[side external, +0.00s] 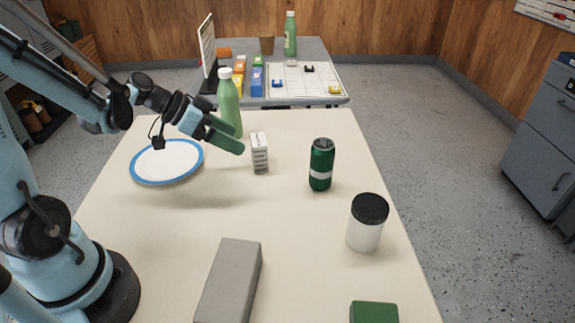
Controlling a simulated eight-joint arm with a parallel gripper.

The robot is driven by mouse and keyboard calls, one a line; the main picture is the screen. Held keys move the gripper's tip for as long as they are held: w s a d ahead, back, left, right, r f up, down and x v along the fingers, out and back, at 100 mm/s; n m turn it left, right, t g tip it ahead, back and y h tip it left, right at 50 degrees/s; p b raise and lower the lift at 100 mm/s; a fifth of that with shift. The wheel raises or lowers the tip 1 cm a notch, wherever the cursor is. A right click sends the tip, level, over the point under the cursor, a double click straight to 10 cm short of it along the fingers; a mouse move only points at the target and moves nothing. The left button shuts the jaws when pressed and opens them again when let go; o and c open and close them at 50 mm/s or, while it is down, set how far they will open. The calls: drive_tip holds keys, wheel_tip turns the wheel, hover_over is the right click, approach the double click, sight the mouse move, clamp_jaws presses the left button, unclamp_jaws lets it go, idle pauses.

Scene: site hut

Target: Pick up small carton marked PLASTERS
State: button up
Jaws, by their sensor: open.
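A small white carton (259,153) with dark printing stands upright on the cream table, left of the dark green can. Its lettering is too small to read, so I cannot tell if it says PLASTERS. My gripper (238,143) is open, its green fingers pointing right toward the carton. It is above the table, just left of the carton, and nothing shows between the fingers. I cannot tell the exact gap from this one view.
A blue-rimmed plate (134,174) lies left, below my gripper. A green bottle (229,100) stands behind the fingers. Right are a green can (321,165) and a black-lidded jar (366,228). A grey block (230,280) and green block (374,312) lie in front. The table's middle is clear.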

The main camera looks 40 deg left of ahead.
sight(265, 143)
drive_tip(key=a+f+m+t+h, duration=0.1)
drive_tip(key=a+m+t+h, duration=0.15)
drive_tip(key=a, duration=0.25)
drive_tip(key=x, duration=1.2)
drive_tip(key=shift+w+f, duration=0.1)
drive_tip(key=shift+w, duration=0.25)
drive_tip(key=shift+c, duration=0.4)
drive_tip(key=c, duration=1)
